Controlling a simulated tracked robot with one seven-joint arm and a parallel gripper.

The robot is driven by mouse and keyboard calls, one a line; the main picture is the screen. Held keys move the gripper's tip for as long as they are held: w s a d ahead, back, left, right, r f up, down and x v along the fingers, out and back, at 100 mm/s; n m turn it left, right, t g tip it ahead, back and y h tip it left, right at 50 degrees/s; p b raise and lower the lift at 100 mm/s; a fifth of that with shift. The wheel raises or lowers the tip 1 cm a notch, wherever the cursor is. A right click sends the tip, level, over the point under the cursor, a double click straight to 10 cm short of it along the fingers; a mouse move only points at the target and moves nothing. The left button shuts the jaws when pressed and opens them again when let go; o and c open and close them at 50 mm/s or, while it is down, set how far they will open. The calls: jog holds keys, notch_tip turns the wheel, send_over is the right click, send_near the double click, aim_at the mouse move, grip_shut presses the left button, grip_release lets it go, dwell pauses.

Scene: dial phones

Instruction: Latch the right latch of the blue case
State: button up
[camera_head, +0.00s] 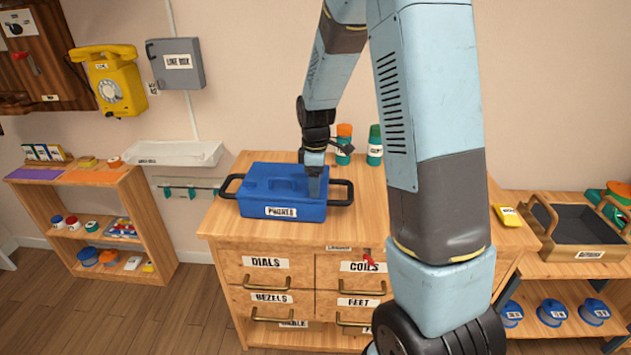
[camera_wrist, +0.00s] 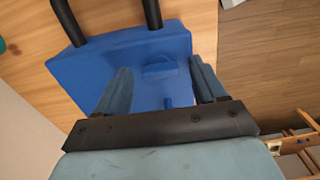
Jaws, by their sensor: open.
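The blue case (camera_head: 262,196) sits closed-looking on the wooden cabinet top, with a white label on its front and a black handle at each end. My gripper (camera_head: 317,188) points down at the case's right part, close to the right handle. In the wrist view, my gripper (camera_wrist: 161,68) is open, one finger on each side of a small raised blue piece, apparently a latch (camera_wrist: 160,70), on the case (camera_wrist: 135,48). Contact with the latch cannot be told. The latch is hidden in the head view.
The cabinet top (camera_head: 232,222) is bare in front of the case. An orange-capped bottle (camera_head: 344,143) and a green bottle (camera_head: 375,147) stand behind it. A wooden tray (camera_head: 580,228) and a yellow item (camera_head: 507,216) lie to the right. My arm blocks part of the right side.

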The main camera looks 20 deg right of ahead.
jog(key=shift+c, duration=0.3)
jog(key=c, duration=1)
jog(key=shift+m, duration=0.4)
jog(key=m, duration=0.3)
jog(key=shift+m, duration=0.4)
jog(key=m, duration=1.3)
jog(key=shift+m, duration=0.3)
